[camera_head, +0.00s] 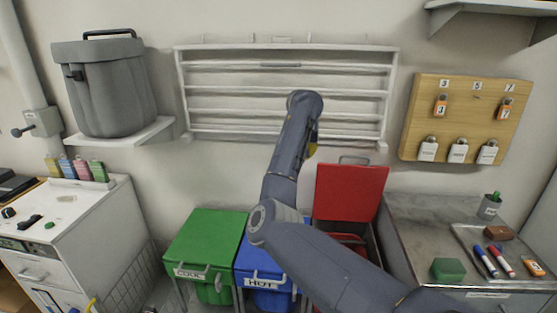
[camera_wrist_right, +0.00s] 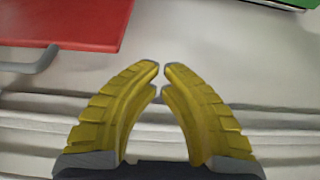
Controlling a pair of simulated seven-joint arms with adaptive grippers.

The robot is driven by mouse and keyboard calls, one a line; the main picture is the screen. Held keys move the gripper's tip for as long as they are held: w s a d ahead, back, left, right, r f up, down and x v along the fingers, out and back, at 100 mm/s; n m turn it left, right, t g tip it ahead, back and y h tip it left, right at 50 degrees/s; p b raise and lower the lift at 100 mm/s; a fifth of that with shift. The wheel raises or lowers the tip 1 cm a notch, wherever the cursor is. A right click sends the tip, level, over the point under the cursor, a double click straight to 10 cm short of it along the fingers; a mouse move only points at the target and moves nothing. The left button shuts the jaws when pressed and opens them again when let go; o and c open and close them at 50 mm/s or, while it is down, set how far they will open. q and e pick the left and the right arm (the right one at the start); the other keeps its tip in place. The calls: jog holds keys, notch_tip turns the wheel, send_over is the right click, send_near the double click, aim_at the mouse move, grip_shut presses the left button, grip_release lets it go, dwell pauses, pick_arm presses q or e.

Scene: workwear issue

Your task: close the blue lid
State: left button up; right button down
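The blue lid (camera_head: 250,257) is in the head view on the blue bin labelled HOT, between the green and red bins. It looks lowered over the bin, level with the green lid; my right arm covers much of it, so I cannot tell if it is fully down. My right gripper (camera_wrist_right: 160,72) has yellow fingers with tips drawn together, a slim gap between them, and nothing held. In the head view it is mostly hidden behind my arm, with a yellow bit showing near the wall rack above the bins. My left gripper is out of view.
The red lid (camera_head: 350,191) stands raised right of my arm; it shows in the wrist view (camera_wrist_right: 70,22). The green lid (camera_head: 206,237) is down. A white wall rack (camera_head: 220,92) is behind my arm. A metal counter (camera_head: 415,216) stands right, a white cabinet (camera_head: 100,212) left.

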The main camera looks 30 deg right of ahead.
jog(key=shift+r, duration=2.55)
